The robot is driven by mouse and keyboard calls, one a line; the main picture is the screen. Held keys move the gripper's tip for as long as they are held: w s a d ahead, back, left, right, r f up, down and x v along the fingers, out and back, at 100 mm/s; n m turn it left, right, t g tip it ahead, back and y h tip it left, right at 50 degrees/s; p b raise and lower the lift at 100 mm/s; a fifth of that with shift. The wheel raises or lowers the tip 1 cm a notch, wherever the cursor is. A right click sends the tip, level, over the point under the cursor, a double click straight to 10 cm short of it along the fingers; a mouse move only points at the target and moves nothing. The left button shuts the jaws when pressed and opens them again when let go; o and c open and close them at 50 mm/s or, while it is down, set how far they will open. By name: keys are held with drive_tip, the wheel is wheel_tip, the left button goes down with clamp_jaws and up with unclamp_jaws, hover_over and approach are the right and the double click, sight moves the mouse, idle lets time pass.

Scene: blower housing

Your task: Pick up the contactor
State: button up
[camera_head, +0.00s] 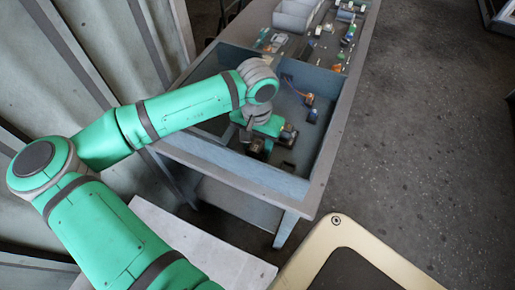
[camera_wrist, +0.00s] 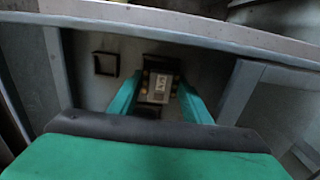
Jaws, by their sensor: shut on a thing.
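The contactor (camera_wrist: 160,86) is a small dark block with a pale marked label and brassy terminals along its sides. In the wrist view it lies between the two green fingers of my gripper (camera_wrist: 160,104), which is shut on it. In the head view my gripper is down inside the near compartment of the grey-blue bench tray (camera_head: 235,168). There my wrist and fingers hide most of the contactor. I cannot tell whether it touches the tray floor.
A dark square frame (camera_wrist: 105,63) lies left of the contactor. Raised tray walls surround my gripper. Grey bins (camera_head: 294,14) and several small parts stand on the bench's far end.

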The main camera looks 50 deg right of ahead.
drive_tip(key=s+d+r, duration=0.7)
drive_tip(key=s+r, duration=0.4)
drive_tip(key=s, duration=0.1)
drive_tip(key=shift+d, duration=0.15)
